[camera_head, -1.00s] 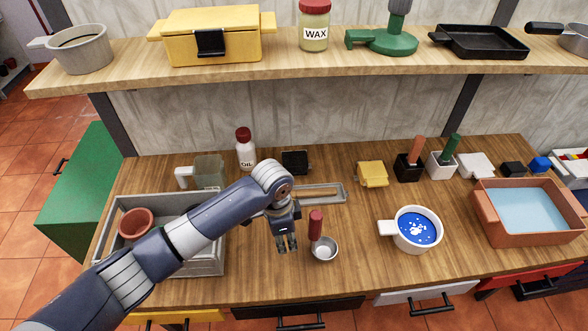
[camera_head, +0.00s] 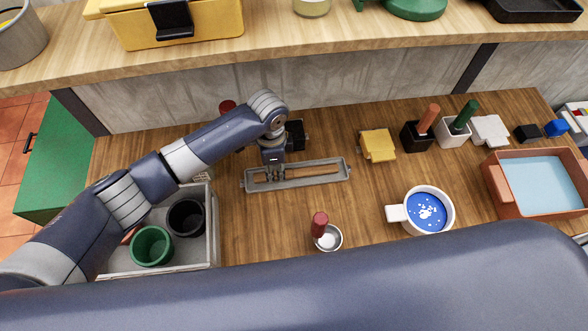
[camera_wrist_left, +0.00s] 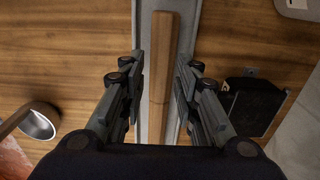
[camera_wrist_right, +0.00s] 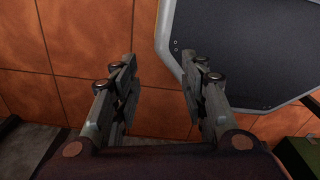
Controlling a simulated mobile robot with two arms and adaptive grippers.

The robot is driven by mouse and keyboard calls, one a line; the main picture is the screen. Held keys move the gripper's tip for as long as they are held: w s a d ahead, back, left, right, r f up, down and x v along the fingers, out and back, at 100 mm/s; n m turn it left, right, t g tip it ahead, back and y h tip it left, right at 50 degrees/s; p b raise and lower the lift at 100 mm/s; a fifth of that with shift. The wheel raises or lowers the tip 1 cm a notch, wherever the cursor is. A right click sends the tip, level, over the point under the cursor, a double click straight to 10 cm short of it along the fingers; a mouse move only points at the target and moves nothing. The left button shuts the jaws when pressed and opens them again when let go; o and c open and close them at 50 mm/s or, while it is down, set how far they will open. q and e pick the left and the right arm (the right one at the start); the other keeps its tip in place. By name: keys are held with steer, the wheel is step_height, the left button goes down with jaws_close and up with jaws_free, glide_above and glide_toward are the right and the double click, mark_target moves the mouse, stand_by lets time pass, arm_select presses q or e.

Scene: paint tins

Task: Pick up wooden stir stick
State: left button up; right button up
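The wooden stir stick (camera_head: 312,171) lies lengthwise in a narrow grey tray (camera_head: 346,170) on the workbench. In the left wrist view the stick (camera_wrist_left: 161,65) runs between the two fingers of my left gripper (camera_wrist_left: 157,82), with a gap on either side. My left gripper (camera_head: 270,174) is open over the left part of the tray and hides part of the stick in the head view. My right gripper (camera_wrist_right: 160,82) is open and empty, above orange floor tiles in the right wrist view; its fingers are not seen in the head view.
A small metal cup with a red handle (camera_head: 319,225) stands in front of the tray. A white pot of blue paint (camera_head: 428,211) is to its right. A grey crate (camera_head: 215,235) with tins stands left. A black block (camera_head: 297,133) sits behind the tray. The shelf (camera_head: 300,42) overhangs the back.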

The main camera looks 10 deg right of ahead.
arm_select(q)
step_height(320, 180, down, 3)
steer(key=shift+w+r, duration=0.1)
steer(key=shift+w, duration=0.05)
steer(key=c, duration=0.7)
jaws_close()
arm_select(e)
steer(key=shift+w+r, duration=0.2)
steer(key=shift+w, duration=0.6)
arm_select(q)
steer(key=shift+r, duration=0.15)
arm_select(e)
steer(key=shift+d, duration=0.1)
